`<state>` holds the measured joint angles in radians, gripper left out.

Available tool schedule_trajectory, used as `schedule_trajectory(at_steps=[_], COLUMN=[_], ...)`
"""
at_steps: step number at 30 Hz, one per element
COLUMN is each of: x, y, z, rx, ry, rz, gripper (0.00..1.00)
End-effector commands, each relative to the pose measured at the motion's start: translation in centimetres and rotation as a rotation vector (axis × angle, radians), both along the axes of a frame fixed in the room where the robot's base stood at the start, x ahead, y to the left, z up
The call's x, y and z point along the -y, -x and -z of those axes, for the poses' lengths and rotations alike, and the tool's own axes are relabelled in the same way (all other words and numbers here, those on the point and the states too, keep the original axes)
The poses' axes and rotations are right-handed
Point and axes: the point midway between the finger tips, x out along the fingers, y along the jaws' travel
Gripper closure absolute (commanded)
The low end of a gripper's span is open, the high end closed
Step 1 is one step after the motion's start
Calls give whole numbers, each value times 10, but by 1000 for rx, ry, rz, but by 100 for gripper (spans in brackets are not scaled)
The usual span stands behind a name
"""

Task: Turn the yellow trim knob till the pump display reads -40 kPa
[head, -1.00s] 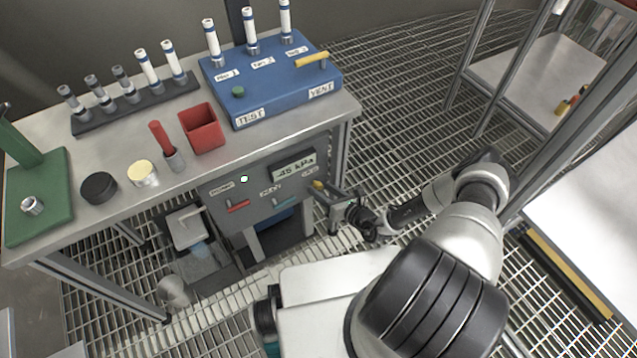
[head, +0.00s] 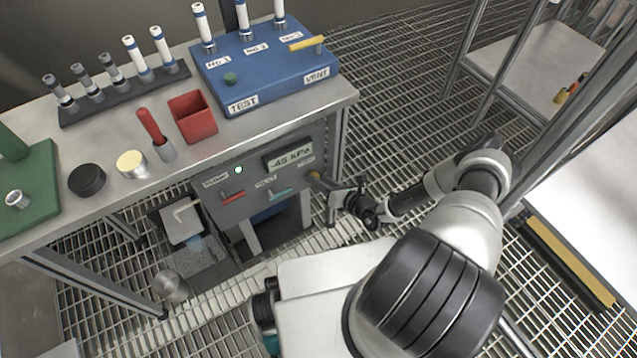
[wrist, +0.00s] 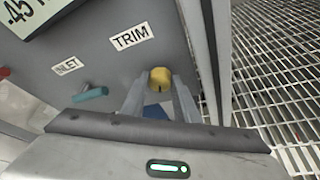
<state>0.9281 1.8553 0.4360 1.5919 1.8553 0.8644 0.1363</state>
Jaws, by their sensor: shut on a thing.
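The pump panel (head: 240,200) hangs under the front of the bench. Its display (head: 289,156) reads -45 kPa in the head view; part of it also shows in the wrist view (wrist: 30,12). The yellow trim knob (wrist: 160,78) sits below the TRIM label (wrist: 132,36) in the wrist view. My gripper (wrist: 160,92) is shut on the knob, one finger on each side.
A teal lever (wrist: 90,93) under the INLET label is left of the knob. A red lever (head: 232,196) is further left. A bench leg (wrist: 205,60) stands close to the right of my gripper. The blue test box (head: 265,75) is on the bench above.

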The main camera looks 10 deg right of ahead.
Motion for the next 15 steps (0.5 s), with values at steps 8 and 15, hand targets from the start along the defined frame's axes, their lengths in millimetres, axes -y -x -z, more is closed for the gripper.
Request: schedule_trajectory(at_steps=[8,15], x=[1,1], y=[-1,-1], z=[2,0], rx=[-46,-49], ry=[-146,-149], rz=[0,0], gripper=[95,95])
